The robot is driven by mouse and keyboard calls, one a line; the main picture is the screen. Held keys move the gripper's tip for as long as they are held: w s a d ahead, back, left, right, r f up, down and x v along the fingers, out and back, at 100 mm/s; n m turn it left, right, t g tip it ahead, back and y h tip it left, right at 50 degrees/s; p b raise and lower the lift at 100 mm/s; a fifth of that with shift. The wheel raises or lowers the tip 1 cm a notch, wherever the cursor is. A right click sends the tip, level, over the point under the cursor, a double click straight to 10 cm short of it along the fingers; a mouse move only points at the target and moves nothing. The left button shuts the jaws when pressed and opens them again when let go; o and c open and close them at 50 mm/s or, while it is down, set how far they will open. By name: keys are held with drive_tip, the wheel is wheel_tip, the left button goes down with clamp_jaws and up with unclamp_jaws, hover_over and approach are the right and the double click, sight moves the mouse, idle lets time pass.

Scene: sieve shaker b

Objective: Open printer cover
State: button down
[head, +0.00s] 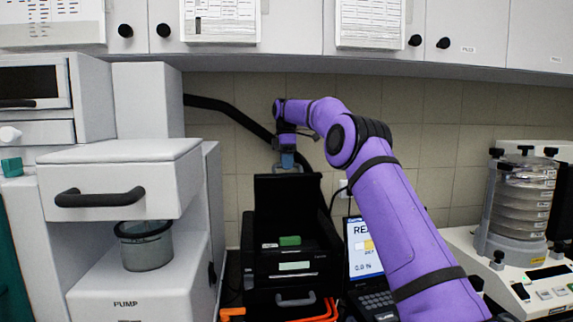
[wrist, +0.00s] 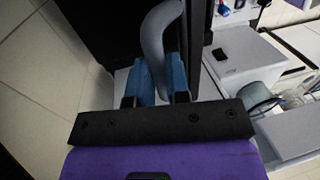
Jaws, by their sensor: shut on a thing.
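The printer (head: 294,266) is a black box in the middle of the head view, with a small pale display on its front. Its cover (head: 284,204) is a dark panel standing upright at the printer's back, so the inside with a green item (head: 290,240) shows. My gripper (head: 287,165) is at the top edge of the cover. In the wrist view its blue fingers (wrist: 160,80) are shut on the grey curved cover handle (wrist: 161,35). The dark cover (wrist: 100,30) also shows there. The fingertips partly hide the handle.
A white pump unit (head: 130,277) with a grey pot (head: 146,246) stands left of the printer. A screen device (head: 366,247) stands close on the right, and a sieve shaker (head: 520,205) further right. Wall cabinets (head: 290,30) hang above. The tiled wall is close behind.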

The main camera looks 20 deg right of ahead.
drive_tip(key=c, duration=1.1)
unclamp_jaws()
drive_tip(key=shift+w+d+f, duration=0.1)
drive_tip(key=shift+w+f, duration=0.1)
drive_tip(key=shift+f, duration=0.25)
drive_tip(key=shift+s+r, duration=0.15)
drive_tip(key=shift+r, duration=1.85)
drive_tip(key=s+a+r, duration=0.1)
drive_tip(key=s+a, duration=0.2)
drive_tip(key=s, duration=1.2)
drive_tip(key=shift+s+r, duration=0.2)
drive_tip(key=shift+s, duration=0.15)
